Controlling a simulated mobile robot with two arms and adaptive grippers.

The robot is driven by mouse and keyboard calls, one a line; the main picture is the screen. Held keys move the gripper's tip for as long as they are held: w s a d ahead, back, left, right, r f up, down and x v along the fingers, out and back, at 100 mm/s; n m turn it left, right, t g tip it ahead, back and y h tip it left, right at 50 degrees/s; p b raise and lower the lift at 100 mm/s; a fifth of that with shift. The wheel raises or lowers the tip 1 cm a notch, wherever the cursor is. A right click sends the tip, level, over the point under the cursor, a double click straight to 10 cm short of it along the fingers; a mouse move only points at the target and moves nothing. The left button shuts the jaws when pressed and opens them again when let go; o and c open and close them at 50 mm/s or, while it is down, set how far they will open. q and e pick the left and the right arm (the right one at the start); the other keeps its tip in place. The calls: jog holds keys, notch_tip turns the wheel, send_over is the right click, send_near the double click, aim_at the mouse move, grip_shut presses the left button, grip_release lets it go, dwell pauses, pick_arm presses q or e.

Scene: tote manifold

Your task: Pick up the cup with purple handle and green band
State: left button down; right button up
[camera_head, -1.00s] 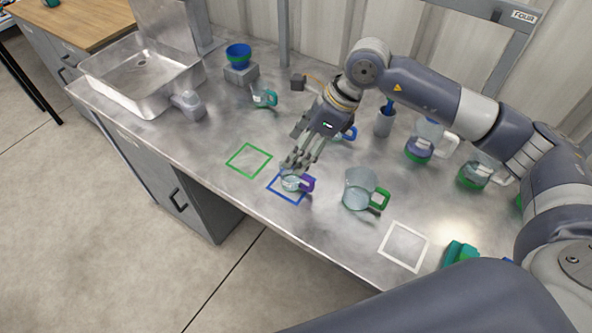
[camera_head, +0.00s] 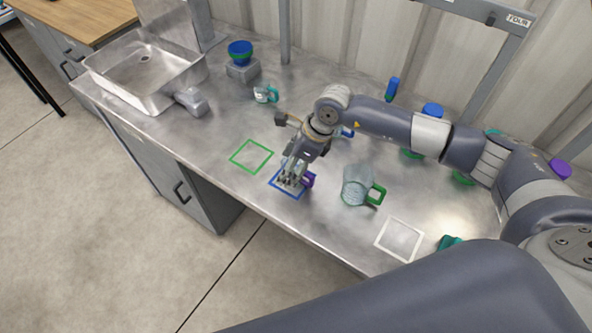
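The cup with the purple handle (camera_head: 308,181) is inside the blue square outline (camera_head: 276,187) near the table's front edge. Its handle points right. Most of its body is hidden behind my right gripper, so its band cannot be made out now. My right gripper (camera_head: 291,183) points down with its fingers at the cup's body. Whether the fingers are closed on it is too small to tell. My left gripper is not in view.
A larger clear jug with a green handle (camera_head: 357,187) stands right of the cup. A green square outline (camera_head: 236,161) and a white one (camera_head: 382,243) are bare. A teal-handled cup (camera_head: 265,94), a metal sink (camera_head: 104,82) and a stacked blue bowl (camera_head: 240,51) are further left.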

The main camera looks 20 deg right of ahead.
jog(key=shift+f, duration=0.15)
jog(key=shift+c, duration=0.6)
jog(key=c, duration=1)
jog(key=shift+o, duration=0.2)
